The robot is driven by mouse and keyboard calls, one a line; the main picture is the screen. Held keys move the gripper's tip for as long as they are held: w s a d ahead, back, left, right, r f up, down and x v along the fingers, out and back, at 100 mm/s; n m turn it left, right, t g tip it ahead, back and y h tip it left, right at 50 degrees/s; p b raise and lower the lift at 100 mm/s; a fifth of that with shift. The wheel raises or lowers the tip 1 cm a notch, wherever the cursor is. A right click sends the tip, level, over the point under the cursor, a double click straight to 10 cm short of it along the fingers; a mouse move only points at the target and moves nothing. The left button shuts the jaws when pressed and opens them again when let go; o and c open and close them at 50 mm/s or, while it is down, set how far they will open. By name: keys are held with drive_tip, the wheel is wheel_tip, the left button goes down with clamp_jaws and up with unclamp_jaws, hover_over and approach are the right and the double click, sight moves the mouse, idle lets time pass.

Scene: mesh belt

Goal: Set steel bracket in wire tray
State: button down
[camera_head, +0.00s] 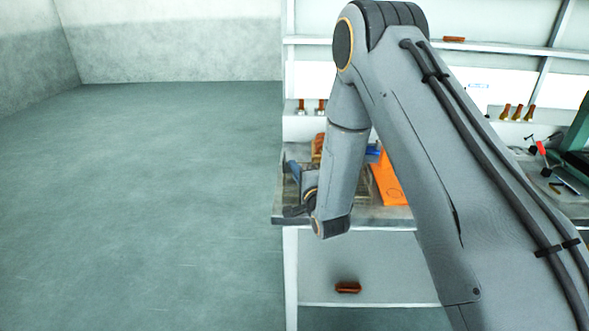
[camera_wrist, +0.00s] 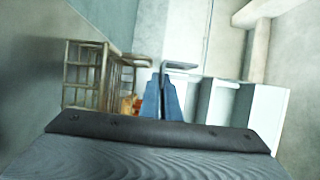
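My gripper (camera_wrist: 162,78) shows in the wrist view as two blue fingers close together. A small grey angled piece, which looks like the steel bracket (camera_wrist: 182,66), sits at the fingertips, and the fingers appear shut on it. The wire tray (camera_wrist: 84,62), a brownish open wire frame, is to the left of the fingers in the wrist view. The bracket appears apart from it. In the head view my gripper (camera_head: 292,168) is by the left end of the workbench; the bracket cannot be made out there, and my arm hides much of the tray's area.
The workbench (camera_head: 380,214) has an orange panel (camera_head: 388,180) right of my wrist. Copper-coloured fittings (camera_head: 518,113) stand on the back ledge. A red-handled tool (camera_head: 541,148) lies at the right. Open floor (camera_head: 150,200) is left of the bench.

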drive_tip(key=shift+f+b, duration=0.3)
drive_tip(key=shift+f, duration=0.15)
drive_tip(key=shift+f, duration=0.15)
drive_tip(key=c, duration=2)
unclamp_jaws()
